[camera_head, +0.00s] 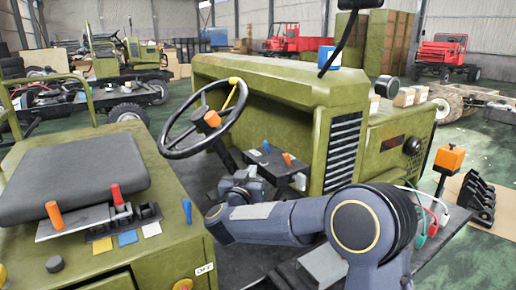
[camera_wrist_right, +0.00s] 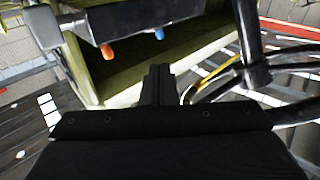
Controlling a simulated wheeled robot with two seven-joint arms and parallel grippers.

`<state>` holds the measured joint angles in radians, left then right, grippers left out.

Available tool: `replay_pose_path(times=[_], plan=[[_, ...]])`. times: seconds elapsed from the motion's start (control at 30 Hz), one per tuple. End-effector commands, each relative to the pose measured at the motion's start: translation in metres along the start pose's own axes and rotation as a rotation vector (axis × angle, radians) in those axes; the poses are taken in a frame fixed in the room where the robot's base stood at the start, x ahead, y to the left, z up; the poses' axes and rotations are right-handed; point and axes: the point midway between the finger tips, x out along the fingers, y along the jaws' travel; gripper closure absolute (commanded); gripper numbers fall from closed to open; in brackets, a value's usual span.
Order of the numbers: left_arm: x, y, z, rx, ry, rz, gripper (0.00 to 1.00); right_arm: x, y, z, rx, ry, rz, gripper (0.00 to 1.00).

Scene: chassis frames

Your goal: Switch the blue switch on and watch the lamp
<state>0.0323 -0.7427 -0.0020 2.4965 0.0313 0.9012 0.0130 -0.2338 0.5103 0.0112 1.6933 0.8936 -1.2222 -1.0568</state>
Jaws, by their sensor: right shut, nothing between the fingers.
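Two small blue handles show. One blue lever (camera_head: 187,211) stands upright at the right edge of the seat console. A smaller blue knob (camera_head: 266,146) sits on the dark panel behind the steering wheel, next to an orange knob (camera_head: 287,159). In the right wrist view a blue knob (camera_wrist_right: 159,33) and an orange knob (camera_wrist_right: 107,50) hang from a dark panel. My right gripper (camera_wrist_right: 160,72) is shut and empty, apart from both knobs. In the head view it is largely hidden near my wrist. I cannot tell which part is the lamp. My left gripper is out of view.
The steering wheel (camera_head: 205,118) stands left of the panel, and its rim is close to my gripper in the wrist view. The green hood (camera_head: 270,85) rises behind. Orange and red levers (camera_head: 55,215) and an "OFF" label (camera_head: 204,269) are on the seat console.

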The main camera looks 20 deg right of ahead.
Motion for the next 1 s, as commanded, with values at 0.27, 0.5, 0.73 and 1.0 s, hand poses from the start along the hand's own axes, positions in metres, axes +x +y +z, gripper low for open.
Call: replay_pose_path(times=[0.27,0.5,0.73,1.0], plan=[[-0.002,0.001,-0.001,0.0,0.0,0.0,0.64,0.009,0.001,-0.001,0.0,0.0,0.0,1.0],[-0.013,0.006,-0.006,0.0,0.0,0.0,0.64,0.053,0.002,-0.002,0.0,0.0,0.003,1.0],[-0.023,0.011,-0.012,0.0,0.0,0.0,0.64,0.101,0.001,-0.002,0.001,-0.001,0.001,1.0],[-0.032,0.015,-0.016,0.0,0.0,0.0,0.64,0.135,0.0,-0.001,0.002,0.0,-0.002,1.0]])
